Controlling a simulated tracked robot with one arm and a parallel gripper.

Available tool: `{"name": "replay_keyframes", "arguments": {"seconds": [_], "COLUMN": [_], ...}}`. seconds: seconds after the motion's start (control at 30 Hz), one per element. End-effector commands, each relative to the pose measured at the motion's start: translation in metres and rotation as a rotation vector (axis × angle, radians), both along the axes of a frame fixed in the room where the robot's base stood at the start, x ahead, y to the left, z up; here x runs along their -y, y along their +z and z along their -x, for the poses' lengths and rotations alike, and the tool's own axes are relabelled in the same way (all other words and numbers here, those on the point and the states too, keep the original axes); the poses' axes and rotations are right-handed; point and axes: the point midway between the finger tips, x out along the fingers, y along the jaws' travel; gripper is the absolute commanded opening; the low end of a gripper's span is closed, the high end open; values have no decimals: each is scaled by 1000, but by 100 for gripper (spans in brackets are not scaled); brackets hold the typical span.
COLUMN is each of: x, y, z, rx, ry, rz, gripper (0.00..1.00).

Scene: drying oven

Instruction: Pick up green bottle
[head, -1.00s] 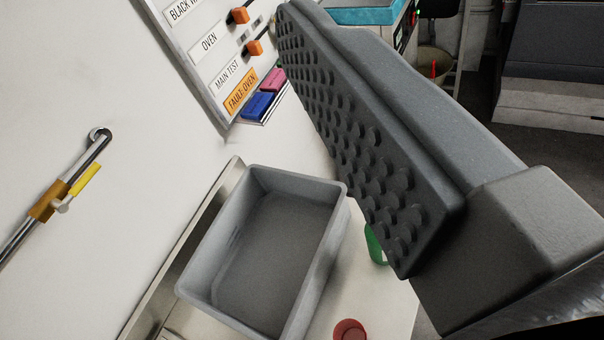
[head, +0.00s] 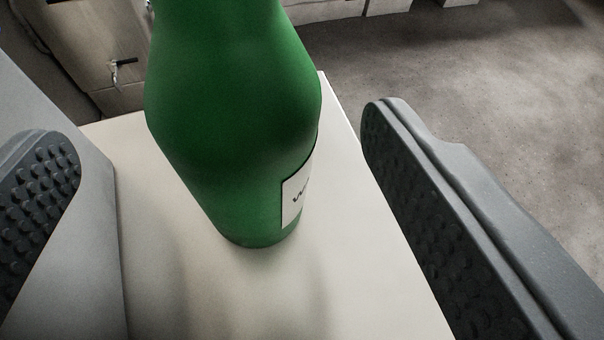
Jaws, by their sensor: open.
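The green bottle (head: 232,120) stands upright on a pale tabletop (head: 380,290) in the head view, large and close. Its top is cut off by the upper picture edge. A white label with dark lettering (head: 297,192) shows on its right side. My gripper (head: 222,165) is open, with one studded grey finger at the left and the other at the right. The bottle appears between the fingers, with a visible gap on each side. Neither finger appears to touch it.
A grey surface, seemingly the side of a bin (head: 75,235), stands close behind the left finger. The table's right edge runs near the right finger, with open floor (head: 480,80) beyond.

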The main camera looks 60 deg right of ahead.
Motion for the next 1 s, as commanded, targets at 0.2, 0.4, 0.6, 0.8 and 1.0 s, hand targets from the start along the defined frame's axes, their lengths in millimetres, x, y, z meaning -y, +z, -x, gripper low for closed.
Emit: {"name": "replay_keyframes", "arguments": {"seconds": [0.2, 0.4, 0.6, 0.8, 1.0], "x": [17, 33, 48, 52, 52], "y": [-9, -22, -29, -31, -34], "z": [-12, -24, -37, -39, -39], "rx": [1, 3, 3, -1, -5], "ry": [-8, -8, -9, -8, -9], "rz": [0, -1, -1, -3, -4], "gripper": [79, 79, 79, 79, 62]}}
